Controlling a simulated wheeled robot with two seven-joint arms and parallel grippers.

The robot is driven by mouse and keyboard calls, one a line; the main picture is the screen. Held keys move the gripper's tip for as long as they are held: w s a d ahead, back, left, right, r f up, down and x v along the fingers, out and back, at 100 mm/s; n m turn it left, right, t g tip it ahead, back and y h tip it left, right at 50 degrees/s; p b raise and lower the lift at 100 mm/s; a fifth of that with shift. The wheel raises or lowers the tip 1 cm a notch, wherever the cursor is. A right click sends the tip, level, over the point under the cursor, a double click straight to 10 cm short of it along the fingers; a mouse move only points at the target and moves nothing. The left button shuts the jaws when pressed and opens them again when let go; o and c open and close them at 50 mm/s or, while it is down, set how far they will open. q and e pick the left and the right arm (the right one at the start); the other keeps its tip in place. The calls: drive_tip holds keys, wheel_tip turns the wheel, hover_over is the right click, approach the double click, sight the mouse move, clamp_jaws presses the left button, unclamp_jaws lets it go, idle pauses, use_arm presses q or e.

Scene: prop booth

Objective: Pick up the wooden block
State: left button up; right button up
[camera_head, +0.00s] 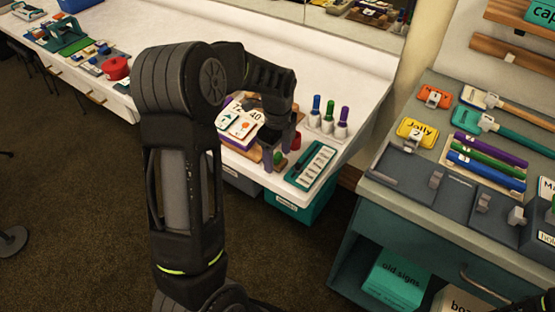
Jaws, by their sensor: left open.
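My left arm reaches across the middle of the view, and my left gripper (280,150) hangs, fingers down, over the near right part of the white counter (290,68). It is open. A tan, wood-coloured piece (243,151) shows beside and partly behind the gripper, next to a stack of printed cards (240,124). It may be the wooden block, but I cannot tell its full shape, because the gripper and cards cover part of it. I cannot tell whether the fingers touch it.
Marker pens (328,117) and a teal-edged tray (311,167) are just right of the gripper. A red pot (116,68) is far left. A grey workbench (409,172) with tools stands right, across a gap. The counter's back middle is clear.

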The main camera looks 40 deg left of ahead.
use_arm(q)
drive_tip(key=shift+f, duration=0.55)
drive_tip(key=shift+c, duration=0.5)
clamp_jaws()
